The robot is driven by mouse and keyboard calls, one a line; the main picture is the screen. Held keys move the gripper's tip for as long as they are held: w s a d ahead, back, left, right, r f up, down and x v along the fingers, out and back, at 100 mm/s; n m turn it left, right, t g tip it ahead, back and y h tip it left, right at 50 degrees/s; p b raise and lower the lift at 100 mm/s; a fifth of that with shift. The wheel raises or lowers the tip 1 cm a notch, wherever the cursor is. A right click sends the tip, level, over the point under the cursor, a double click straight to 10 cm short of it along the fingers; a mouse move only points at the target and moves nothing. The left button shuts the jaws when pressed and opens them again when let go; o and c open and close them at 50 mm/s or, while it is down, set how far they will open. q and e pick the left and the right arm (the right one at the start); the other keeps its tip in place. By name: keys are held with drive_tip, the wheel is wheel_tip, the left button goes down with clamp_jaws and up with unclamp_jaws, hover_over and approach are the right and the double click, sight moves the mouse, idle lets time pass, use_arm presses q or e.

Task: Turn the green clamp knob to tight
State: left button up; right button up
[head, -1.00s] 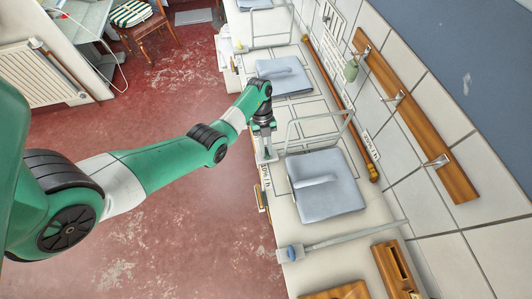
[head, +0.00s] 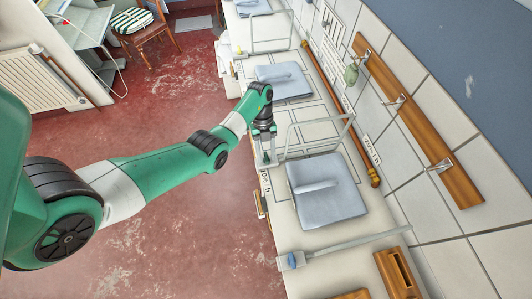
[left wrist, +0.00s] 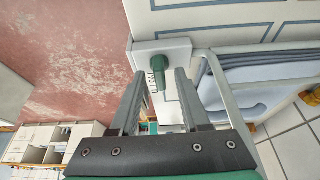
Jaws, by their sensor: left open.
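The green clamp knob (left wrist: 161,65) shows in the left wrist view as an upright dark green grip on a pale block at the counter's edge. My left gripper (left wrist: 160,76) is open, with one finger on each side of the knob as seen from the wrist. I cannot tell whether either finger touches it. In the head view my left gripper (head: 266,157) points down at the counter's front edge, and I cannot make out the knob there. My right gripper is not in view.
A wire frame (head: 318,134) stands just right of the gripper, beside a folded grey-blue cloth (head: 338,200). Nearer lies a grey bar with a blue knob (head: 291,260). Another folded cloth (head: 284,80) lies farther back. The red floor left of the counter is open.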

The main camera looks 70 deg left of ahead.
use_arm(q)
drive_tip(key=shift+a+r, duration=0.15)
drive_tip(key=shift+r, duration=0.2)
drive_tip(key=p+v, duration=0.5)
drive_tip(key=v, duration=0.5)
drive_tip(key=shift+a+r, duration=0.2)
drive_tip(key=shift+r, duration=0.15)
drive_tip(key=shift+w, duration=0.1)
